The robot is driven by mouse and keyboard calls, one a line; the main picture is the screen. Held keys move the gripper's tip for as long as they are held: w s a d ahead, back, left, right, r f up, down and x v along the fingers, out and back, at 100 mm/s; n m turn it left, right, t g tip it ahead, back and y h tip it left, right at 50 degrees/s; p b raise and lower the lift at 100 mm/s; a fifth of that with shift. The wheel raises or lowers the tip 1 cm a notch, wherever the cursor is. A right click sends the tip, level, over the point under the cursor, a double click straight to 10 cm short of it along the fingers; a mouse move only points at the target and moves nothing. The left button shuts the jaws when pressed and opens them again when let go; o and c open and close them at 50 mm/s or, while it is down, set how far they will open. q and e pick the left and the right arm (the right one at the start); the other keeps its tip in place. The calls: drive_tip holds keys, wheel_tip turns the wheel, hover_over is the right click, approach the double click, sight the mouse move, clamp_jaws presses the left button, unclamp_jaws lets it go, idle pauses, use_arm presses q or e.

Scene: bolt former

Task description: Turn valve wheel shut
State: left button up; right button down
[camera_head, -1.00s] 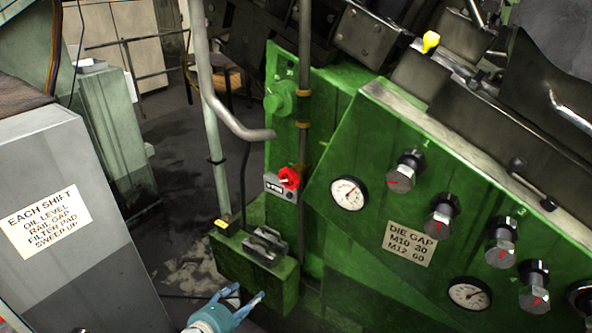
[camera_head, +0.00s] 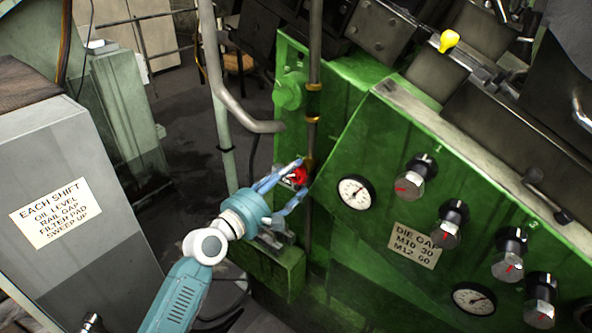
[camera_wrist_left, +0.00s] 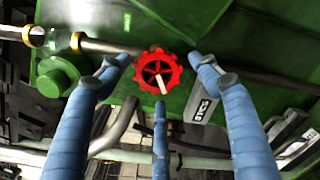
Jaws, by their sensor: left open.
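The red valve wheel (camera_head: 296,175) sits on the green machine's front, left of the upper gauge, partly hidden by my gripper in the head view. In the left wrist view the wheel (camera_wrist_left: 158,71) shows whole, with spokes and a pale pointer mark on it. My left gripper (camera_head: 294,180) is open, its blue fingers spread around the wheel in the head view. In the left wrist view the fingers (camera_wrist_left: 165,75) stand on either side of the wheel and below it; I cannot tell whether they touch it. My right gripper is not in view.
A vertical pipe (camera_head: 314,100) with brass fittings runs just above the wheel. A pressure gauge (camera_head: 356,192) and several black knobs (camera_head: 417,176) lie to the right. A grey handrail (camera_head: 222,95) stands to the left. A grey cabinet (camera_head: 70,160) with a sign is at far left.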

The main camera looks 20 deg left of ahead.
use_arm(q)
drive_tip(key=shift+x, duration=1.3)
drive_tip(key=shift+s+d, duration=0.1)
drive_tip(key=c, duration=1.2)
